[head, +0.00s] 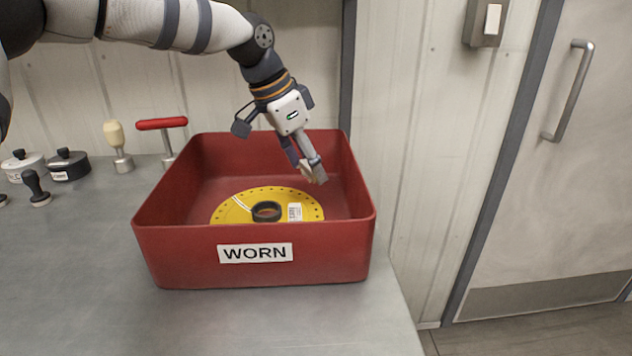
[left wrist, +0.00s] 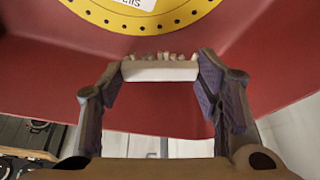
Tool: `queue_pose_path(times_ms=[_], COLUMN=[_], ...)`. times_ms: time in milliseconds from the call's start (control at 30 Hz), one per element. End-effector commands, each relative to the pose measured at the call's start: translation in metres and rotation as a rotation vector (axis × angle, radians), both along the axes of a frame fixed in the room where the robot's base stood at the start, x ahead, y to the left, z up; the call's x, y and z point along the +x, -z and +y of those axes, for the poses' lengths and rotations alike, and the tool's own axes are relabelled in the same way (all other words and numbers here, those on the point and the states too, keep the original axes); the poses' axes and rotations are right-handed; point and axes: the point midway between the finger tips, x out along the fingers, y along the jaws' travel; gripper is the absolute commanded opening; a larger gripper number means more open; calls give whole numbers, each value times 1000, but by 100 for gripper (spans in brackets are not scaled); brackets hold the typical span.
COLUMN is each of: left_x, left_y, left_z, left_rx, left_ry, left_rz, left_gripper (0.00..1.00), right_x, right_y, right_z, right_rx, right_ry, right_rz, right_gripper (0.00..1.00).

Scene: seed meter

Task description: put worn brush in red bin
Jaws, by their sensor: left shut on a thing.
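The red bin (head: 183,256) stands on the grey bench and carries a label reading WORN. My left gripper (head: 311,170) reaches down inside the bin's open top, toward its right rear. It is shut on the worn brush (head: 314,175), a small pale block with uneven bristles. In the left wrist view the brush (left wrist: 160,72) spans crosswise between the two fingers (left wrist: 160,85), bristles pointing away from my palm. A yellow seed disc (head: 234,207) with a black hub lies in the bin, apart from the brush. The disc's edge also shows in the left wrist view (left wrist: 100,14). My right gripper is not in view.
A red T-handled tool (head: 162,124), a cream-knobbed tool (head: 115,135), a black-lidded pot (head: 68,165), a white pot (head: 22,165) and a black-handled stamp (head: 35,186) stand left of the bin. The bench's (head: 80,290) front left is clear. A door (head: 560,170) is at right.

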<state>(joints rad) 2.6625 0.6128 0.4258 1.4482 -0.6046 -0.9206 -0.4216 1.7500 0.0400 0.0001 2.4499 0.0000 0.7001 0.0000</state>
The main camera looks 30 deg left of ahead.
Motion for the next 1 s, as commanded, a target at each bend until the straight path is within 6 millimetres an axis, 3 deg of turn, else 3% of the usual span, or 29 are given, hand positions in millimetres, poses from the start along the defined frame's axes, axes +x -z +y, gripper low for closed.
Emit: queue_pose_path(times_ms=[200, 333, 667, 700, 800, 1000], left_x=[15, 13, 13, 13, 13, 13], left_y=[25, 46, 49, 50, 50, 50], left_z=[-6, -5, -5, -5, -5, -5], left_rx=[0, 1, 1, 1, 0, 0], left_ry=[1, 0, 0, 0, 1, 1], left_rz=[7, 1, -2, -2, -2, -2], left_gripper=[39, 39, 39, 60, 78, 78], right_x=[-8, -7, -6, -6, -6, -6], right_y=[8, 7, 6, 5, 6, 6], right_z=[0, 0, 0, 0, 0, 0], right_rx=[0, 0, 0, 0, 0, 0], right_ry=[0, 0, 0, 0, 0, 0], right_rz=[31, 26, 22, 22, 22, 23], right_gripper=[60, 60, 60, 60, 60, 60])
